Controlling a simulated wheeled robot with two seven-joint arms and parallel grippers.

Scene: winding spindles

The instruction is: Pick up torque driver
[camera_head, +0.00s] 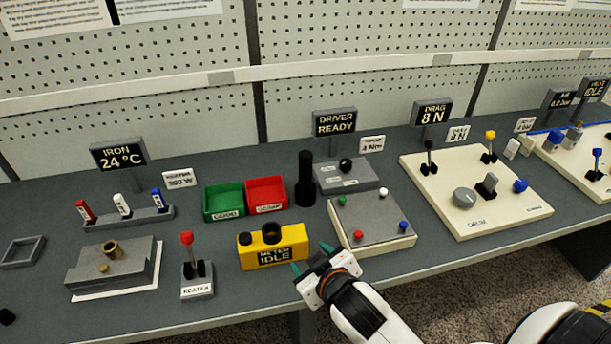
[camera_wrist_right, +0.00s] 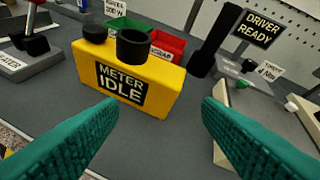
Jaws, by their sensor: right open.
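The torque driver appears to be the tall black upright cylinder (camera_head: 305,180) beside the grey driver station (camera_head: 346,177) under the "DRIVER READY" sign (camera_head: 335,122). In the right wrist view the black driver (camera_wrist_right: 213,45) is at the upper right, tilted by the camera angle. My right gripper (camera_head: 311,259) is open and empty, with teal fingers, at the bench's front side. It is in front of the yellow meter and nearer the front edge than the driver. In the right wrist view its fingers (camera_wrist_right: 160,112) are wide apart, with the driver beyond them. My left gripper is not in view.
Green (camera_head: 224,201) and red (camera_head: 267,194) bins are left of the driver. A panel with coloured knobs (camera_head: 371,221) is to its right. A heater lever (camera_head: 197,279) stands further left.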

